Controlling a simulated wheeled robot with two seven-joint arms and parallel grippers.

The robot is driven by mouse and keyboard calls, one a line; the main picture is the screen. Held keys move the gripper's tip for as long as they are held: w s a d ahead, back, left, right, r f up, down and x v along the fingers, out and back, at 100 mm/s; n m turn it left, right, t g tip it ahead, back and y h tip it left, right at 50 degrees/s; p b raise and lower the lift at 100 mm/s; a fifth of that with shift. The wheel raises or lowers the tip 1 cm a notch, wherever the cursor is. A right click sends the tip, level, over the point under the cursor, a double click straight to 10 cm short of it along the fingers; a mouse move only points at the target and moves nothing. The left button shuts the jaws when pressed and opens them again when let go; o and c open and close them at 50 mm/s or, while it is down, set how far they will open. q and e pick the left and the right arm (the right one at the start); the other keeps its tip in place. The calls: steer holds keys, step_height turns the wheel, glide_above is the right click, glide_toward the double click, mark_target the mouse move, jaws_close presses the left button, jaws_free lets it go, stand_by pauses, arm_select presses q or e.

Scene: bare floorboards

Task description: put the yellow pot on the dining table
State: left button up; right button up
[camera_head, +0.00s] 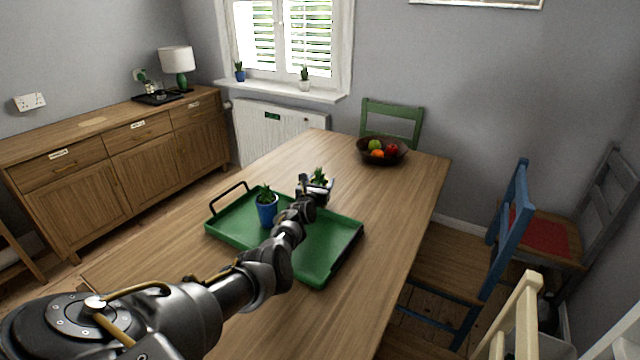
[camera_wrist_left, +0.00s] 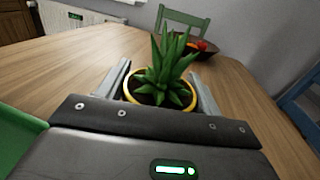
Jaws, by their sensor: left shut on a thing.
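My left gripper (camera_head: 316,184) is shut on the yellow pot, which holds a spiky green plant. In the left wrist view the yellow pot (camera_wrist_left: 130,92) shows its yellow rim between the two fingers (camera_wrist_left: 160,90). In the head view the plant (camera_head: 319,174) shows above the gripper, which hides most of the pot. The gripper is over the dining table (camera_head: 404,190), just past the far edge of the green tray. I cannot tell whether the pot touches the table top. My right gripper is not in view.
The green tray (camera_head: 335,251) lies on the table with a blue potted plant (camera_head: 267,207) on it. A dark fruit bowl (camera_head: 381,158) stands at the table's far end. Bare table lies between tray and bowl. Green (camera_head: 391,122) and blue (camera_head: 507,230) chairs stand around the table.

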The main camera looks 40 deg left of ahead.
arm_select(q)
steer(key=o, duration=0.8)
steer(key=shift+f, duration=0.2)
steer(key=o, duration=0.5)
steer(key=shift+r, duration=0.1)
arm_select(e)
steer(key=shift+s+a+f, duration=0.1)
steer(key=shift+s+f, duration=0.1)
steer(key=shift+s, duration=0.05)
